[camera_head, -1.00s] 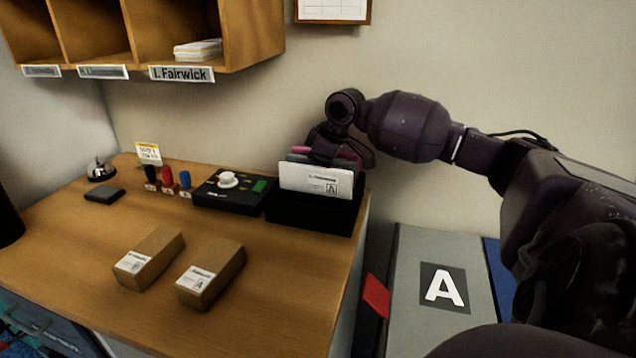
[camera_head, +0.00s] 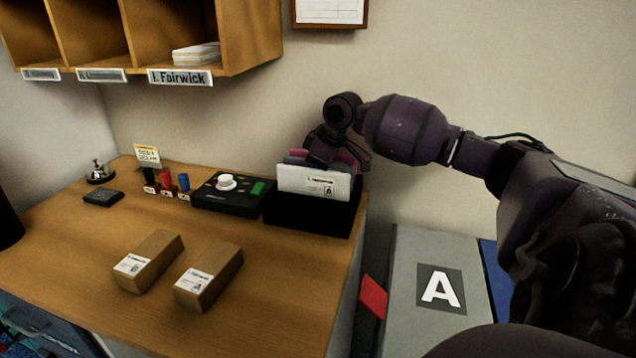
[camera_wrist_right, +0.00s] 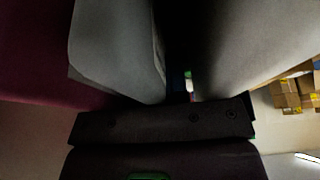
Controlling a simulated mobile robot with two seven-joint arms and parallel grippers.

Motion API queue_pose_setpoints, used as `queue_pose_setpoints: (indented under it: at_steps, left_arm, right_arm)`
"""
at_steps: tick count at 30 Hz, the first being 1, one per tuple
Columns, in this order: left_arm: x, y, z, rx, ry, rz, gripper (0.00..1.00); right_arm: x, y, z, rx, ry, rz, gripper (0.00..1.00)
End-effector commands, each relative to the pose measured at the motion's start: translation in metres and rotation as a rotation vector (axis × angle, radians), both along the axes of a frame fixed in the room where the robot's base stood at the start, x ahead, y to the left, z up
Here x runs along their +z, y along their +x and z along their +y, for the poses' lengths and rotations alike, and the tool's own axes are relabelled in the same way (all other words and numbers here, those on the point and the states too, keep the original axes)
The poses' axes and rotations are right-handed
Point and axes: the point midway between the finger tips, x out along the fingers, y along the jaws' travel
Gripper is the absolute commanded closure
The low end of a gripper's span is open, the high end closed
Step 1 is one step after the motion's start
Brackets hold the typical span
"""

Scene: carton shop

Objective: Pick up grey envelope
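The grey envelope (camera_head: 294,160) stands in a black open box at the right end of the desk. Only a sliver shows in the head view, behind a white envelope (camera_head: 315,182) with a label and in front of pink ones. In the right wrist view a grey surface, seemingly the grey envelope (camera_wrist_right: 118,45), is close at the left, with a maroon one beyond. My right gripper (camera_head: 340,157) is down at the envelopes' top edges, its dark fingers looking apart. Whether they touch the grey envelope is hidden. My left gripper is out of view.
The black box (camera_head: 312,219) holds the envelopes. A black control panel (camera_head: 228,195) is left of it, then stamps (camera_head: 167,180) and a bell (camera_head: 99,171). Two brown cartons (camera_head: 208,277) lie in front. A grey bin marked A (camera_head: 405,260) is right of the desk.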

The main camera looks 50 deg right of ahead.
Motion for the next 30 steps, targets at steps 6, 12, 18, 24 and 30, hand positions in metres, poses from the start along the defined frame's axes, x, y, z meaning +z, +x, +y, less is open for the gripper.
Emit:
queue_pose_setpoints:
  at_steps: [6, 12, 18, 24, 30]
  left_arm:
    - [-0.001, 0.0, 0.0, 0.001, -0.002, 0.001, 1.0]
    - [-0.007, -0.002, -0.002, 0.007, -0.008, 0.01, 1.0]
    - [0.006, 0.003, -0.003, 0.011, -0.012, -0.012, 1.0]
    - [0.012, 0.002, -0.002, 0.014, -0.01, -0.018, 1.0]
    - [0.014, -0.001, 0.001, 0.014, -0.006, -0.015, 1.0]
  right_arm:
    - [-0.002, 0.0, 0.0, 0.0, 0.0, 0.002, 1.0]
    - [0.002, 0.0, 0.0, 0.0, -0.002, 0.004, 1.0]
    - [0.046, 0.0, 0.0, 0.001, -0.001, -0.008, 1.0]
    - [0.1, 0.0, 0.0, 0.0, -0.001, -0.008, 1.0]
    - [0.149, 0.0, 0.0, 0.0, 0.0, -0.008, 1.0]
